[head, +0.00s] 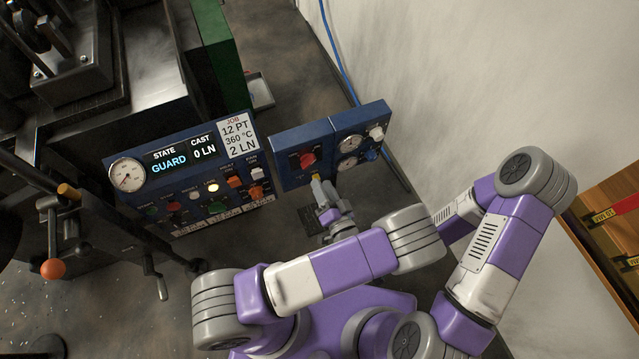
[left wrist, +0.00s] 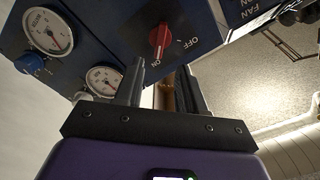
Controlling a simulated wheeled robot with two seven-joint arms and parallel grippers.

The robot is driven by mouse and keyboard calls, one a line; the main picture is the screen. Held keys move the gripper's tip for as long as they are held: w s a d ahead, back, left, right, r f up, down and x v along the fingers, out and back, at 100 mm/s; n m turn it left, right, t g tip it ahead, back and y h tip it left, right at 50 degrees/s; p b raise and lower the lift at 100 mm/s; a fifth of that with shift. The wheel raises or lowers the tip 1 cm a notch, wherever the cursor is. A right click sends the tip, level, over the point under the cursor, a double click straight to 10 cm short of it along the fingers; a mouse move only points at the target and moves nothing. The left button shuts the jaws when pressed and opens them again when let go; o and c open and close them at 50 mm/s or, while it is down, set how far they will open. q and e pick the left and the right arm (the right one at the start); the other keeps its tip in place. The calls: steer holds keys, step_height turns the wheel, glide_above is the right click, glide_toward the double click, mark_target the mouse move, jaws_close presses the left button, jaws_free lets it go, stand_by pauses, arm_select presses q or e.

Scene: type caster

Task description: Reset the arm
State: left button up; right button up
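My left gripper (head: 318,184) is in front of the lower edge of the small blue wall panel (head: 292,140) in the head view. In the left wrist view its two dark fingers (left wrist: 165,85) stand apart. A brass-coloured part (left wrist: 168,97) shows in the gap between them; I cannot tell whether either finger touches it. In the head view a small yellow spot (head: 315,177) shows at the fingertips. A red rotary knob (left wrist: 160,40), marked ON and OFF, is just beyond the fingers; it also shows in the head view (head: 307,159). My right gripper is not in view.
A gauge panel (head: 362,133) with dials adjoins on the right. The control panel (head: 185,172) at left reads "GUARD" and "0 LN". Casting machinery (head: 75,65) fills the upper left. A white wall (head: 430,80) is right, with a wooden shelf (head: 610,215) at the edge.

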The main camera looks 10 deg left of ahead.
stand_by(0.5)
arm_select(q)
steer(key=s+a+f+n+g+h+p, duration=0.1)
steer(key=s+a+f+n+g+h, duration=0.1)
steer(key=f+g+h, duration=0.3)
steer(key=s+a+f+n+g+h+p, duration=0.1)
steer(key=s+f+g+h+p, duration=0.1)
steer(key=f+g, duration=0.3)
steer(key=s+r+n+g+h+p, duration=0.1)
steer(key=s+r+g+h, duration=0.1)
steer(key=s+g+h, duration=0.2)
steer(key=s+d+h, duration=0.1)
steer(key=s+h, duration=0.2)
steer(key=s, duration=0.1)
steer(key=shift+s+r+n+h+p, duration=0.3)
steer(key=shift+r+n, duration=0.1)
